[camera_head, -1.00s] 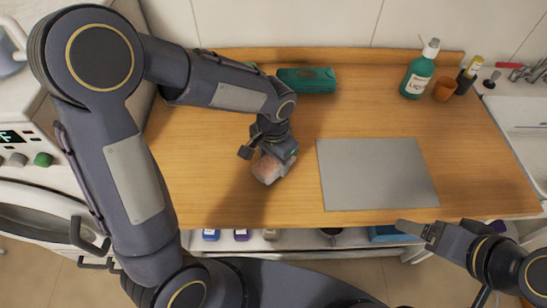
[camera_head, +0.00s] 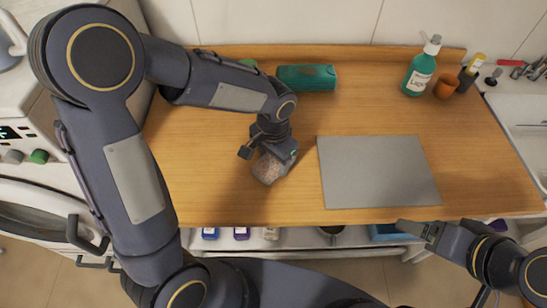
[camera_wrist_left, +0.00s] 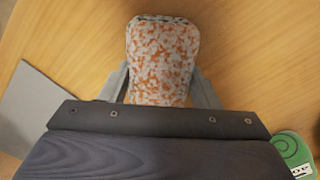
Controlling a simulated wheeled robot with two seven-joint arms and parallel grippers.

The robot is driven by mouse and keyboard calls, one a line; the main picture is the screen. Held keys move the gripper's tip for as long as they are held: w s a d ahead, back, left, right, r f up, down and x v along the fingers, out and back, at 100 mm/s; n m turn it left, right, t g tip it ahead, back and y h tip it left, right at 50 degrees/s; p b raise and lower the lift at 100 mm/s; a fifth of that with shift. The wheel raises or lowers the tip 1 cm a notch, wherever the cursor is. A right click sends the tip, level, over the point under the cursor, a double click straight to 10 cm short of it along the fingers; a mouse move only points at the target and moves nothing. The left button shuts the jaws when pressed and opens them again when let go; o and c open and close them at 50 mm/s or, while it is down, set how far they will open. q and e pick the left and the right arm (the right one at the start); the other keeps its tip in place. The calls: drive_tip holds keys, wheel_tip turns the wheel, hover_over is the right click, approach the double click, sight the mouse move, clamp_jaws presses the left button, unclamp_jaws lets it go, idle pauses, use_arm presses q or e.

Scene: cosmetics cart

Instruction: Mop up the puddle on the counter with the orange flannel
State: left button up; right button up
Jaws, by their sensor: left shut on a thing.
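The orange flannel (camera_head: 267,169) is a small folded block, speckled orange and whitish, held low at the counter on the left part of the wooden top. In the left wrist view the flannel (camera_wrist_left: 162,58) sits between the two grey fingers. My left gripper (camera_head: 271,158) is shut on it, pointing down. I cannot make out the puddle in either view; the flannel and gripper hide part of the counter. My right gripper (camera_head: 416,228) is over the front edge of the counter at the right, with nothing seen in it; its jaw gap is unclear.
A grey mat (camera_head: 378,172) lies right of the flannel. A teal box (camera_head: 306,79) lies at the back. A green pump bottle (camera_head: 420,70) and an orange cup (camera_head: 445,88) stand back right, near the sink (camera_head: 526,125).

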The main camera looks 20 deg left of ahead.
sight(297, 167)
use_arm(q)
drive_tip(key=shift+w+d, duration=0.25)
drive_tip(key=shift+d, duration=0.7)
drive_tip(key=shift+w+d, duration=0.3)
drive_tip(key=shift+d, duration=0.7)
drive_tip(key=shift+w+d, duration=0.25)
drive_tip(key=shift+d, duration=0.7)
wheel_tip(297, 167, up, 8)
drive_tip(key=p, duration=0.5)
